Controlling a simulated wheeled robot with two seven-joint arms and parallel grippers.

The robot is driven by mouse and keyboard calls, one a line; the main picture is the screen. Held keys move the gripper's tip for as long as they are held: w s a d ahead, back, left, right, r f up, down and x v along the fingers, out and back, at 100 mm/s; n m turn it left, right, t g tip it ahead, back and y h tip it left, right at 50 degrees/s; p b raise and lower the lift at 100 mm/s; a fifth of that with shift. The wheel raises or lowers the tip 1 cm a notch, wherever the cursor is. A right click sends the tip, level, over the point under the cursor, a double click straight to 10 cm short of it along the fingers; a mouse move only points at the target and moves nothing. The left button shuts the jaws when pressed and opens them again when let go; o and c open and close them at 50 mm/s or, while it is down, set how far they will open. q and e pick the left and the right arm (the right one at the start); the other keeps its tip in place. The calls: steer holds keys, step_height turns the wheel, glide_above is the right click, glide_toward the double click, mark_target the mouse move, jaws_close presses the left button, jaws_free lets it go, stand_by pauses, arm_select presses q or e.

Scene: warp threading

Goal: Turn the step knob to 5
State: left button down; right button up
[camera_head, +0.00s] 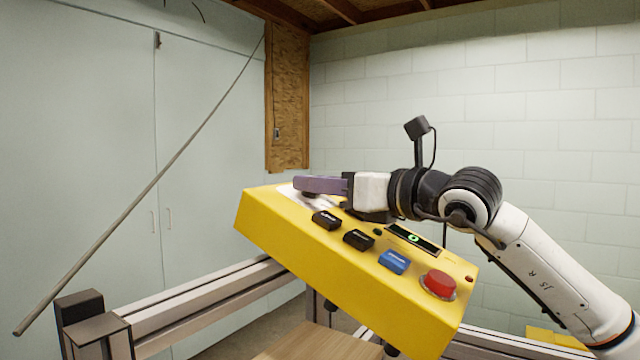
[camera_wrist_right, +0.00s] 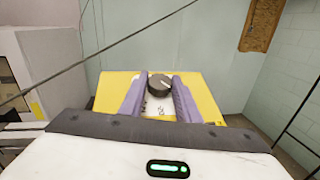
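The yellow control box (camera_head: 350,270) stands tilted on a frame. Its step knob (camera_wrist_right: 159,86) is a dark round knob with a light pointer line, on a white dial plate at the box's far left end. In the head view the knob is mostly hidden by my right gripper (camera_head: 308,186). In the right wrist view my right gripper (camera_wrist_right: 158,95) has its two purple fingers apart, one on each side of the knob. A gap shows between the fingers and the knob. The number the pointer marks is too small to read. My left gripper is not in view.
The box also carries two black buttons (camera_head: 358,239), a blue button (camera_head: 394,262), a red push button (camera_head: 438,284) and a small display (camera_head: 412,239) with green digits. A thin rod (camera_head: 150,185) slants at the left. Metal rails (camera_head: 200,305) run below the box.

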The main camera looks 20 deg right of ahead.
steer(key=shift+c, duration=0.5)
steer(key=shift+w+d+r+n+g+y+p, duration=0.1)
steer(key=shift+n+g+y+p, duration=0.3)
steer(key=shift+n+y+p, duration=0.3)
steer(key=shift+w+d+r+n+g+y+p, duration=0.1)
steer(key=shift+n+g+y+p, duration=0.3)
steer(key=shift+n+y+p, duration=0.25)
steer(key=n+g+y+p, duration=0.1)
steer(key=n+g+y, duration=0.1)
steer(key=n, duration=0.1)
steer(key=shift+d, duration=0.1)
steer(key=shift+w+d+f+n+g+y, duration=0.15)
steer(key=shift+n+g+y, duration=0.65)
steer(key=shift+n+g, duration=0.6)
steer(key=shift+w+a+r+n+g+y, duration=0.15)
steer(key=shift+n+g+y, duration=0.6)
steer(key=shift+n+g, duration=0.65)
steer(key=shift+d+f+n+g, duration=0.1)
steer(key=shift+f+n+g, duration=0.05)
steer(key=shift+n+g, duration=0.15)
steer(key=o, duration=1)
steer(key=shift+o, duration=0.2)
steer(key=shift+d, duration=0.1)
